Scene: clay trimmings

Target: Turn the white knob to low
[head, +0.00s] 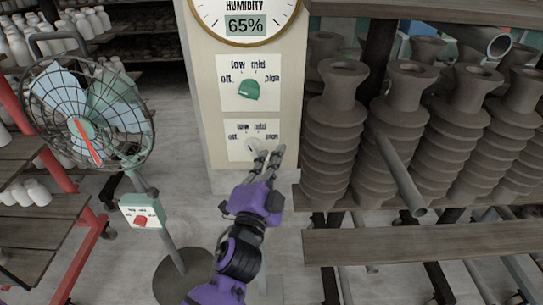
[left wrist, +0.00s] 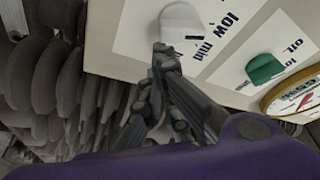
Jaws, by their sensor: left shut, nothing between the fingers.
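The white knob (head: 252,147) sits on the lower label plate of the pale post, with "low" and "mid" printed above it. It also shows in the left wrist view as a white knob (left wrist: 182,20) with a short dark mark at its edge. I cannot tell surely which word the mark points at. My left gripper (head: 269,156) is shut and empty, its fingertips just right of the knob in the head view. In the left wrist view the fingertips (left wrist: 160,50) are close below the knob; contact is unclear. My right gripper is not in view.
A green knob (head: 249,90) is on the plate above, under a round humidity dial (head: 245,24) reading 65%. A caged fan (head: 90,115) with a red-knob box (head: 142,217) stands left. Shelves of ribbed grey clay pieces (head: 400,130) and a protruding pipe (head: 400,175) crowd the right.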

